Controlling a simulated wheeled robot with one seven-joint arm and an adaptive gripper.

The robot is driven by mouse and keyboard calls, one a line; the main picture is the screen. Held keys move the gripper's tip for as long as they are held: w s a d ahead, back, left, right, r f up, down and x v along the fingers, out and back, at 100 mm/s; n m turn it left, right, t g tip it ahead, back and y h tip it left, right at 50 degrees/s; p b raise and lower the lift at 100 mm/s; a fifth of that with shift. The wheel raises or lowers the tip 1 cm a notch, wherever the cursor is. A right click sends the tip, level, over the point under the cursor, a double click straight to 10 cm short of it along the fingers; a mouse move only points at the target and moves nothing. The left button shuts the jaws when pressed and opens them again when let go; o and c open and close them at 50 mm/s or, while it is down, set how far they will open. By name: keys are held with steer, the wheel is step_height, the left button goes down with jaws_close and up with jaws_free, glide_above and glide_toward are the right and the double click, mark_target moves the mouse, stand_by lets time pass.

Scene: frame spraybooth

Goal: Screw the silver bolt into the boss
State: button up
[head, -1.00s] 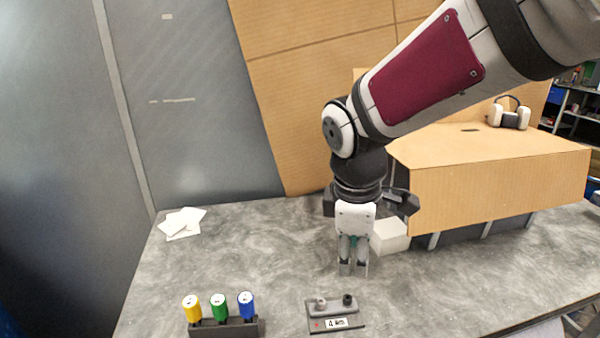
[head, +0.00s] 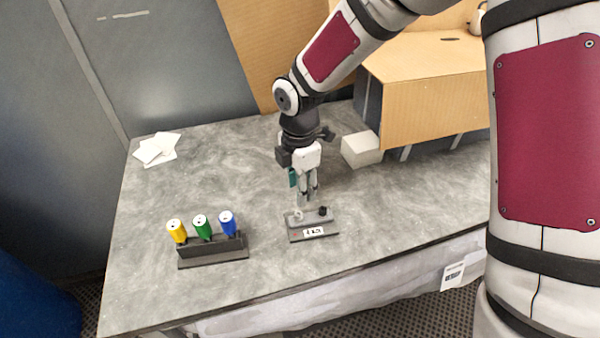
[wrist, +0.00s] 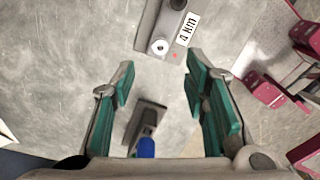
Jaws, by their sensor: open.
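The silver bolt (head: 297,214) stands upright at the left end of a grey block with a "4 Nm" label. In the wrist view its round top (wrist: 160,46) shows a dark recess. The boss under it is too small or hidden to make out, so I cannot tell how deep the bolt sits. My gripper (head: 308,202) points down close above and behind the block. In the wrist view my gripper (wrist: 160,82) has its green-padded fingers wide apart, with nothing between them. The bolt lies beyond the fingertips, near the middle line.
A black knob-like piece (head: 322,210) stands beside the silver bolt. A dark rack (head: 214,250) to the left holds yellow (head: 177,231), green (head: 202,227) and blue (head: 228,224) handled tools. A white box (head: 361,149) and a cardboard-coloured booth stand behind. The left tabletop is largely clear.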

mark_target(299, 216)
step_height(299, 216, down, 9)
steer(key=shift+f+p, duration=0.2)
steer(key=shift+p, duration=0.25)
jaws_close()
steer(key=c, duration=1)
jaws_free()
jaws_close()
steer(key=o, duration=1)
jaws_free()
steer(key=shift+r, duration=0.1)
